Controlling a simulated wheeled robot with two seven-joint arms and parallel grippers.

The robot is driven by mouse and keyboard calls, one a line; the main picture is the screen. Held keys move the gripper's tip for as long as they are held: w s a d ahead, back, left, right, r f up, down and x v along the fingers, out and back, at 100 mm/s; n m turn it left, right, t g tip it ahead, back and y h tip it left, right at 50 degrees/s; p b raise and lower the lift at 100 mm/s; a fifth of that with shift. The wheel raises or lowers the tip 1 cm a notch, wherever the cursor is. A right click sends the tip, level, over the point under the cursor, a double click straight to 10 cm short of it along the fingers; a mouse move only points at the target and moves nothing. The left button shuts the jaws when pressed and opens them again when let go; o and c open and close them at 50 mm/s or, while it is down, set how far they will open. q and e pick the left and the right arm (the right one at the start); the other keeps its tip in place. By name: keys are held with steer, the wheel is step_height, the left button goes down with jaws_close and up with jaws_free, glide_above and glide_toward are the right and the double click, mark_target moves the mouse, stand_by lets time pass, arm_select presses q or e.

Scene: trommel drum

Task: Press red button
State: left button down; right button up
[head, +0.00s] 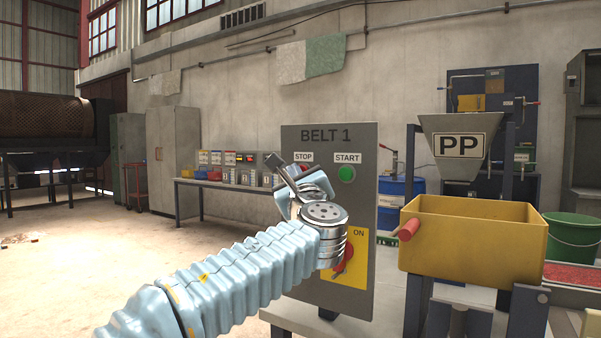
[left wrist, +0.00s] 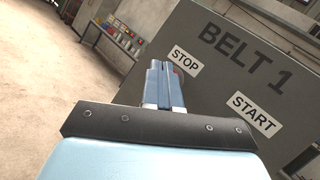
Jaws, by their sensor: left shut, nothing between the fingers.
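The grey BELT 1 panel (head: 327,136) stands upright in front of me. It has a STOP label, a START label, a green button (head: 346,174) and a red rotary switch on a yellow ON plate (head: 358,258). The red button under STOP (head: 305,167) is mostly hidden behind my left gripper in the head view. My left gripper (head: 273,160) is shut and empty, in front of the panel's upper left. In the left wrist view its closed fingers (left wrist: 158,68) point toward the STOP label, with a sliver of red (left wrist: 178,72) beside the tips. I cannot tell whether they touch the button.
A green bucket (head: 572,240) is at far right. A bench with small coloured boxes stands behind the panel. The floor at left is open.

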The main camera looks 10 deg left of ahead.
arm_select(q)
steer(key=shift+w+d, duration=0.15)
steer(key=shift+w, duration=0.25)
stand_by(0.3)
steer(key=shift+s, duration=0.1)
steer(key=shift+s+a+b, duration=0.25)
steer(key=shift+s+b, duration=0.05)
steer(key=shift+s, duration=0.4)
steer(key=shift+s, duration=0.1)
steer(key=shift+s+a+b, duration=0.3)
steer(key=shift+s+b, duration=0.1)
steer(key=shift+s, duration=0.35)
steer(key=shift+s+a+b, duration=0.25)
steer(key=shift+s+b, duration=0.2)
steer(key=shift+s, duration=0.35)
steer(key=shift+s+a+b, duration=0.3)
steer(key=shift+s+b, duration=0.1)
steer(key=shift+s, duration=0.35)
